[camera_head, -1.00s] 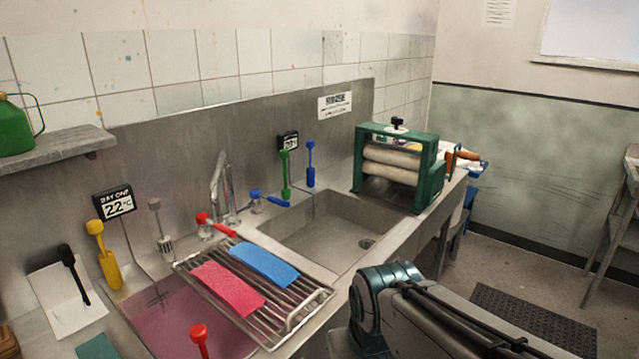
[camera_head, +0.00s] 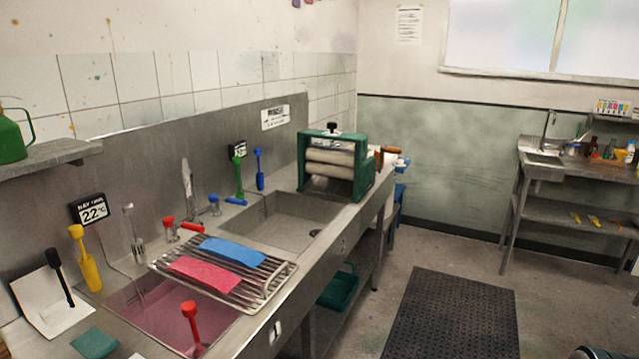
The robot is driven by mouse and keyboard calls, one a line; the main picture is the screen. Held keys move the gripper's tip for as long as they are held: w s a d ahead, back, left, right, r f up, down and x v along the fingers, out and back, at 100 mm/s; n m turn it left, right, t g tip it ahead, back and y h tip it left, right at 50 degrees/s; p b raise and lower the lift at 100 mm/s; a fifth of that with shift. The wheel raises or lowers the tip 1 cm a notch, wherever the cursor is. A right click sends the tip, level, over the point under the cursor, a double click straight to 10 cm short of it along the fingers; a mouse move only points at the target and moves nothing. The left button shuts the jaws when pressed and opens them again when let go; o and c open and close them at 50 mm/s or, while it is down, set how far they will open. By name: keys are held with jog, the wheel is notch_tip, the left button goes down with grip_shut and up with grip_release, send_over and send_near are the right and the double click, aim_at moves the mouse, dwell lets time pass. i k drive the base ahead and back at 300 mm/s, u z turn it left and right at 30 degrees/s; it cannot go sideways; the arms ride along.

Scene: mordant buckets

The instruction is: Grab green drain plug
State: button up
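A slim green upright piece with a knob-like top (camera_head: 238,174) stands on the back ledge behind the right sink basin (camera_head: 290,229), beside a similar blue one (camera_head: 259,168). It is the only green piece of this shape that I see, and it matches the green drain plug. Its lower end is small and hard to make out. My gripper is not in view. Only a small teal part, probably of my arm, shows at the bottom right corner, far from the green piece.
A wire rack (camera_head: 262,292) with pink and blue strips lies over the left basin of pink liquid (camera_head: 140,309). A green roller press (camera_head: 340,165) stands right of the sink. A black mat (camera_head: 452,315) lies on open floor. A side table (camera_head: 545,165) stands far right.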

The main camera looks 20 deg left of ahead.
aim_at(237, 162)
jog(key=z, duration=0.05)
jog(key=i, duration=2.5)
jog(key=u, duration=1.25)
jog(key=i, duration=0.85)
jog(key=u, duration=1.05)
